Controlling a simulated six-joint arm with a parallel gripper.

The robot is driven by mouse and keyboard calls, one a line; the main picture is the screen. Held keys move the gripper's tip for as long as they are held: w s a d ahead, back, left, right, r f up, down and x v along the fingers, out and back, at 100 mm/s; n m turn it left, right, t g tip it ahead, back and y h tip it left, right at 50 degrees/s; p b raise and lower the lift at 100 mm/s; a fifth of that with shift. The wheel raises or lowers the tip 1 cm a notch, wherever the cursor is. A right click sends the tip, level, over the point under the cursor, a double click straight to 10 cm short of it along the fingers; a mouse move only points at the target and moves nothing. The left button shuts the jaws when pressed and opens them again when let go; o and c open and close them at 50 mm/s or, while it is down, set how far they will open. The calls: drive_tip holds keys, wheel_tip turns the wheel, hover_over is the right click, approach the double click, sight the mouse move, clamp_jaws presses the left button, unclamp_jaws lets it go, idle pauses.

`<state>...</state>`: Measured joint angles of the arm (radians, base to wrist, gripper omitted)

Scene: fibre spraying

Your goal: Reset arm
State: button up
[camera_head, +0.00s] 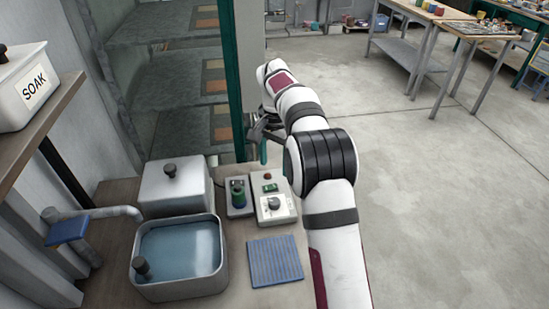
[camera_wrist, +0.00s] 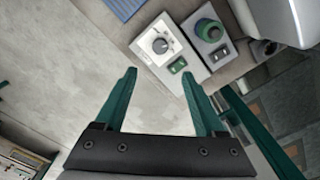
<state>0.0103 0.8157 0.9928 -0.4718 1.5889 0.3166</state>
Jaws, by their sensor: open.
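My gripper (camera_head: 262,142) is at the end of my white arm, in front of the green post and above the back of the bench. In the wrist view my gripper (camera_wrist: 158,72) shows two green fingers spread apart, with nothing between them. Below the fingers lie the bench edge and concrete floor. The control box with a dial (camera_head: 274,205) sits on the bench near my gripper and also shows in the wrist view (camera_wrist: 160,45). Beside it is a grey box with a green-topped knob (camera_head: 238,194).
A water basin (camera_head: 180,250), a lidded white box (camera_head: 174,188) and a blue ribbed mat (camera_head: 275,260) are on the bench. A SOAK container (camera_head: 22,88) stands on a shelf at left. The green post (camera_head: 232,75) rises behind my gripper. Open floor (camera_head: 450,200) lies at right.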

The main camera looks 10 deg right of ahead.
drive_tip(key=shift+r, duration=0.65)
drive_tip(key=s+a+r+n, duration=0.1)
drive_tip(key=s+r, duration=0.3)
drive_tip(key=s, duration=0.3)
drive_tip(key=s+a+r+n, duration=0.1)
drive_tip(key=s+r, duration=0.3)
drive_tip(key=s, duration=0.4)
drive_tip(key=s+a+f+y, duration=0.1)
drive_tip(key=s+f, duration=0.1)
drive_tip(key=s, duration=1)
drive_tip(key=s+a+f+n, duration=0.1)
drive_tip(key=s+f, duration=0.2)
drive_tip(key=s, duration=0.9)
drive_tip(key=shift+f+n+y, duration=0.3)
drive_tip(key=shift+f+y, duration=0.05)
drive_tip(key=shift+y, duration=0.05)
